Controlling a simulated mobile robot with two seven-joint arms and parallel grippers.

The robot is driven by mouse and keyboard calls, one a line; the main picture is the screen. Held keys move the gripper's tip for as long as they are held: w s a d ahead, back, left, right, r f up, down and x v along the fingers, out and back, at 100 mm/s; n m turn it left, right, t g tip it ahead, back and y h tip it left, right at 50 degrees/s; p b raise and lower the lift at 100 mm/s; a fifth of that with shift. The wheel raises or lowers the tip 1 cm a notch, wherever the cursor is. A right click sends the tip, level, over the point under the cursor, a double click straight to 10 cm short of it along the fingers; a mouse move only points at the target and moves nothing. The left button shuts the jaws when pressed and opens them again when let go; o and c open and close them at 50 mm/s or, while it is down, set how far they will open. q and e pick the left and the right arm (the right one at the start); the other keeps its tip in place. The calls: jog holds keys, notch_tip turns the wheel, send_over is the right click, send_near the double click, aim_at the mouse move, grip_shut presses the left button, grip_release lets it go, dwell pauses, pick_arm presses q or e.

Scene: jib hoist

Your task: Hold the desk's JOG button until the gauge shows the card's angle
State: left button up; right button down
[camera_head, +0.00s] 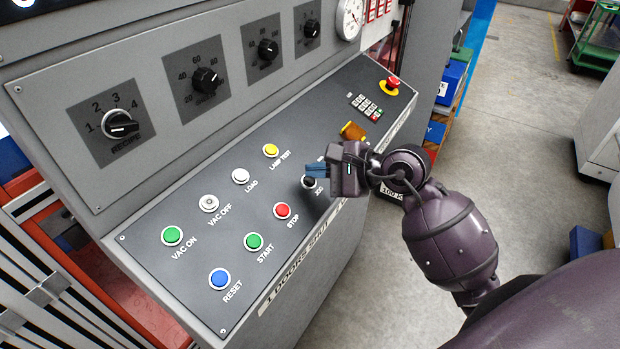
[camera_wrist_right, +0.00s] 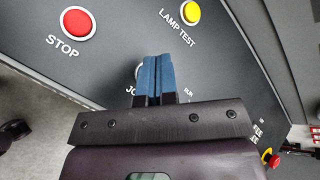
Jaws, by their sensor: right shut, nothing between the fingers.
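The JOG button (camera_head: 309,182) is a dark button on the sloping grey desk (camera_head: 200,267), to the right of the red STOP button. My right gripper (camera_head: 315,171) is shut and empty, its blue fingertips right at the JOG button and partly covering it. In the right wrist view, the shut blue fingers (camera_wrist_right: 158,78) hide most of the button and part of its label. I cannot tell whether they touch or press it. A round white gauge (camera_head: 349,18) is at the top, too small to read. No angle card is readable. My left gripper is out of view.
Near the fingers are the STOP button (camera_head: 282,211), the yellow LAMP TEST button (camera_head: 270,150) and an orange-brown knob (camera_head: 353,131). A red emergency stop (camera_head: 391,84) and keypad (camera_head: 365,106) are farther back. Open floor (camera_head: 520,150) lies right of the desk.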

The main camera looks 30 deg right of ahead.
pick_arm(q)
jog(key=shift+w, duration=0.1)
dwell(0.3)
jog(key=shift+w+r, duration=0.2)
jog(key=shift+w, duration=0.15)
pick_arm(e)
jog(key=shift+w+a+f+b, duration=0.1)
jog(key=shift+f+b, duration=0.2)
jog(key=shift+f, duration=0.1)
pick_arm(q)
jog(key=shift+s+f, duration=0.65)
